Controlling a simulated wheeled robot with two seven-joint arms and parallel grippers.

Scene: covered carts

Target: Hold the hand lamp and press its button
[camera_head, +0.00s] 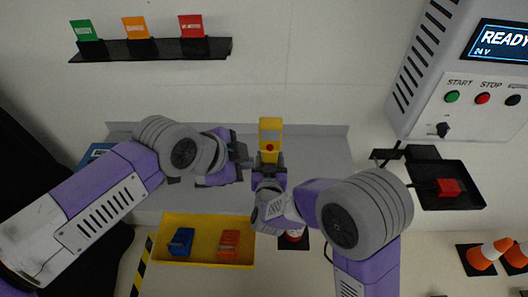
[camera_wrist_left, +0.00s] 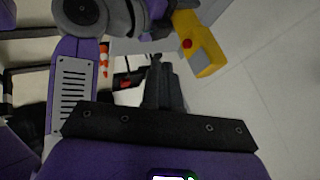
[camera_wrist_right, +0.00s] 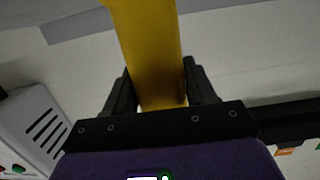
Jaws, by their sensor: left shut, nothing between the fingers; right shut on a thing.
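The yellow hand lamp (camera_head: 270,130) is held upright above the grey table, with its red button (camera_head: 270,147) facing me. My right gripper (camera_head: 268,168) is shut on the lamp's lower part; the lamp body (camera_wrist_right: 148,50) also shows between its fingers in the right wrist view. My left gripper (camera_head: 246,156) is shut and empty, just left of the lamp and apart from it. In the left wrist view the left fingertips (camera_wrist_left: 156,62) point past the lamp (camera_wrist_left: 204,45), and the red button (camera_wrist_left: 187,44) lies to their upper right.
A yellow tray (camera_head: 206,219) with a blue and an orange item stands below the grey table (camera_head: 325,150). A black tray (camera_head: 455,200) with a red block and a control cabinet (camera_head: 460,100) are at the right. A shelf (camera_head: 150,50) with coloured cards hangs at the upper left.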

